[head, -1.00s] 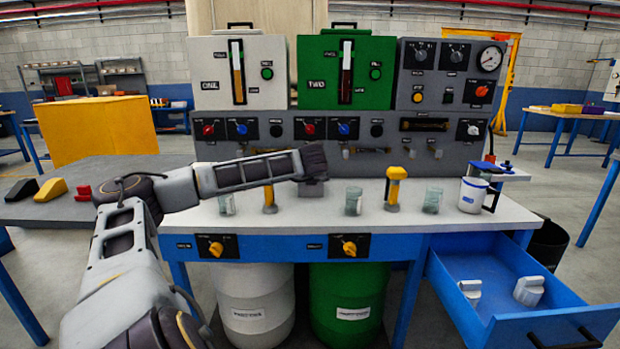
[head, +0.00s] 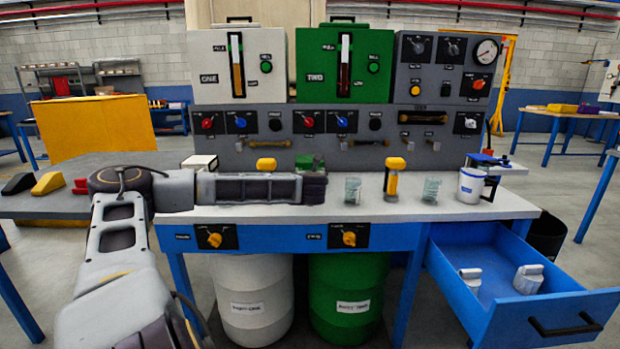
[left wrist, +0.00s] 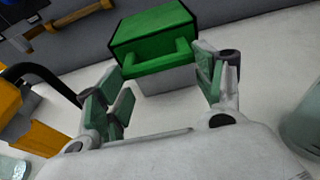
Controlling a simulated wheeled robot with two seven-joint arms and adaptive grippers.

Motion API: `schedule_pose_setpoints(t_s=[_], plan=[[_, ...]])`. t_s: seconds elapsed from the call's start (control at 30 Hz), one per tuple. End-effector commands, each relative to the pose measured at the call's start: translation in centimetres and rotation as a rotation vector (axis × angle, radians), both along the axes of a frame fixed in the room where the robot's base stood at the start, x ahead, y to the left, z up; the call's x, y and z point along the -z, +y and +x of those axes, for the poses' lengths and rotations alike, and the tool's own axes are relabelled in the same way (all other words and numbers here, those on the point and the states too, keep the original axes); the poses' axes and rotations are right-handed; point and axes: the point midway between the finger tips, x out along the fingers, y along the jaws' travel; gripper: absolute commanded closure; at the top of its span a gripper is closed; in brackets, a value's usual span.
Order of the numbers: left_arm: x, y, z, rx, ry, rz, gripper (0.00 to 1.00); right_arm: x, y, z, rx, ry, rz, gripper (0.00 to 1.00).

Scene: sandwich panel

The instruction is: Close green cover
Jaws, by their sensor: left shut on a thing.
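The green cover (left wrist: 152,36), with a green bar handle (left wrist: 157,58) along its front, lies over a light grey box (left wrist: 165,80) in the left wrist view. Whether it is fully down I cannot tell. In the head view only a bit of the green cover (head: 305,161) shows behind my left gripper (head: 316,184). My right gripper is not in view.
Glass beakers (head: 352,189) and a yellow-topped tool (head: 393,178) stand right of my gripper. A yellow-handled item (head: 266,164) and a white box (head: 200,162) are to its left. The grey control panel (head: 350,150) rises behind. A blue drawer (head: 505,280) is open at right.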

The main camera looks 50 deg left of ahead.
Motion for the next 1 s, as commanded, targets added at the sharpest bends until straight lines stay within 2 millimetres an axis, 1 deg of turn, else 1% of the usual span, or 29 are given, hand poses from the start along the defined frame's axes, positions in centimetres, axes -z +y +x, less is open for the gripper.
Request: schedule_pose_setpoints(t_s=[0.03, 0.57, 0.6, 0.73, 1.0], plan=[[0.90, -0.05, -0.09, 0.000, 0.007, -0.004, 0.74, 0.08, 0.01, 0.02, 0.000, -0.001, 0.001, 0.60], [1.75, -0.25, -0.14, 0.002, 0.011, -0.006, 0.74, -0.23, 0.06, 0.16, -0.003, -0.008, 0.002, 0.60], [1.78, -0.26, -0.14, 0.002, 0.011, -0.006, 0.27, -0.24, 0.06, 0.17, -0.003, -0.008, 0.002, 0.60], [1.42, -0.20, -0.09, 0.002, 0.006, -0.003, 0.10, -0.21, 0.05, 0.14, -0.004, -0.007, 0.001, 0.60], [1.00, -0.12, -0.06, 0.000, 0.001, 0.002, 0.10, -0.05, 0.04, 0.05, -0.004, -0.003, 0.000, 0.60]])
